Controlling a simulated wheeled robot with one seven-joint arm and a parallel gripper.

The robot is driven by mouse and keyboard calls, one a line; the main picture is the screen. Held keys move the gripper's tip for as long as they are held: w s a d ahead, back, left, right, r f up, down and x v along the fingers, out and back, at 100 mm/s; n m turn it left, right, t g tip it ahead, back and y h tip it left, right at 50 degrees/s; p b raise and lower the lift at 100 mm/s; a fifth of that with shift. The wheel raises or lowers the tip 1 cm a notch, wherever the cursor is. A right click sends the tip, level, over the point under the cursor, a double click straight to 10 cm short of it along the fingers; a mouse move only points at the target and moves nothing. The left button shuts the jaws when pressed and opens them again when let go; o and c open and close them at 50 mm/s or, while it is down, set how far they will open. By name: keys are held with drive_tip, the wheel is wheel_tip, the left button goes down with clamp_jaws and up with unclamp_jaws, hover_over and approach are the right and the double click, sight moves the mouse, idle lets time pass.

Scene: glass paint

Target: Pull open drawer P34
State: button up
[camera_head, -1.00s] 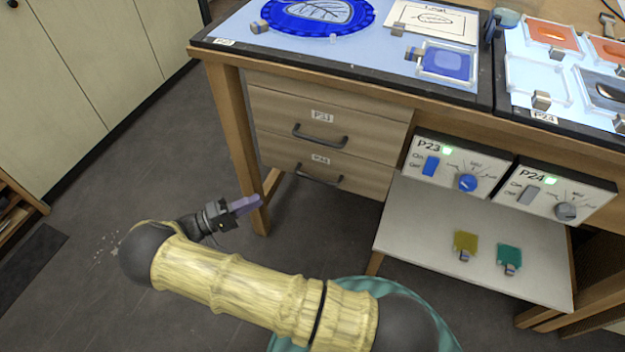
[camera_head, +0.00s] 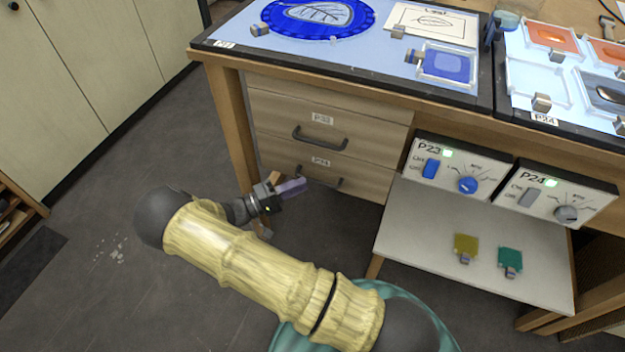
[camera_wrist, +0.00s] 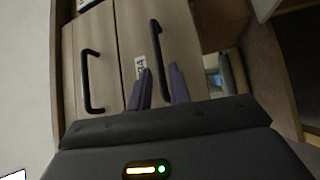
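Drawer P34 (camera_head: 352,176) is the lower of two light wood drawers under the desk, and it looks shut. Its dark bar handle (camera_head: 333,184) is partly covered by my gripper (camera_head: 303,184) in the head view. In the wrist view, the drawer's label (camera_wrist: 140,66) and handle (camera_wrist: 157,45) are in front of my gripper (camera_wrist: 161,70). The two purple fingers are apart and empty, and the near end of the handle appears between them. I cannot tell whether they touch it.
Drawer P33 (camera_head: 375,133), with its own handle (camera_head: 320,138), is shut just above. A wooden desk leg (camera_head: 232,125) stands left of the drawers.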

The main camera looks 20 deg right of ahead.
sight(312, 180)
drive_tip(key=d, duration=0.4)
drive_tip(key=shift+w+d+r, duration=0.2)
drive_tip(key=shift+w, duration=0.2)
drive_tip(key=shift+s+r, duration=0.1)
drive_tip(key=shift+d, duration=0.1)
clamp_jaws()
drive_tip(key=shift+s, duration=0.1)
drive_tip(key=s+a+p, duration=0.2)
drive_tip(key=s+a, duration=0.5)
drive_tip(key=s, duration=0.3)
drive_tip(key=s+a+p, duration=0.2)
drive_tip(key=s+a, duration=0.5)
drive_tip(key=s, duration=0.3)
drive_tip(key=shift+a, duration=0.4)
unclamp_jaws()
drive_tip(key=shift+w, duration=0.1)
